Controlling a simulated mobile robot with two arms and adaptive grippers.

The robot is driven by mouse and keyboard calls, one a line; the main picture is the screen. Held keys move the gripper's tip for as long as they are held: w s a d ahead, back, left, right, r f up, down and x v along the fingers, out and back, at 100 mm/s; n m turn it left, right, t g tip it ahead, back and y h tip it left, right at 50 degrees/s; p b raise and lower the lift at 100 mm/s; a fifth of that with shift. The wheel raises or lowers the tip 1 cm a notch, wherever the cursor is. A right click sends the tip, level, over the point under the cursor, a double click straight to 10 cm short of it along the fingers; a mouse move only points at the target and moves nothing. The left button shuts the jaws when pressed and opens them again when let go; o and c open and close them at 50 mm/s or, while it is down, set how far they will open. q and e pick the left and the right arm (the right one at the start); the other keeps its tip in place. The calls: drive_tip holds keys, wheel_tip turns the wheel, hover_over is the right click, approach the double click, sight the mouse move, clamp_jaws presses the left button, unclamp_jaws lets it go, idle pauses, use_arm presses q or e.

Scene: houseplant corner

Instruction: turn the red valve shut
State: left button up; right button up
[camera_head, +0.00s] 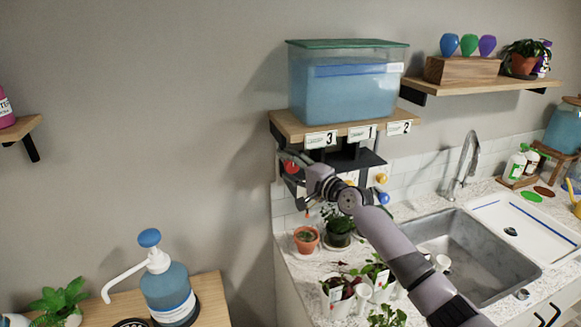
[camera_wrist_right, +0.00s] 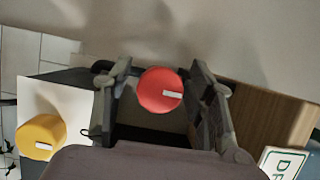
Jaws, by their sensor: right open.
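The red valve (camera_wrist_right: 160,90) is a round red knob with a white mark on its face. In the right wrist view it sits between the two fingers of my right gripper (camera_wrist_right: 163,95), which is open; I cannot tell whether either finger touches it. In the head view the red valve (camera_head: 291,167) shows in part beside my right gripper (camera_head: 300,160), under the shelf that holds the blue tank (camera_head: 345,90). My left gripper is not in view.
A yellow knob (camera_wrist_right: 41,137) is left of the red valve in the wrist view. The shelf (camera_head: 290,125) carries numbered labels. Small potted plants (camera_head: 306,239) stand on the counter below, beside the sink (camera_head: 470,255). A blue pump bottle (camera_head: 168,290) stands at lower left.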

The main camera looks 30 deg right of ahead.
drive_tip(key=shift+s+d, duration=0.1)
drive_tip(key=shift+s, duration=0.05)
drive_tip(key=s+d, duration=0.1)
drive_tip(key=s, duration=1)
drive_tip(key=shift+s+d, duration=0.35)
drive_tip(key=shift+d, duration=0.05)
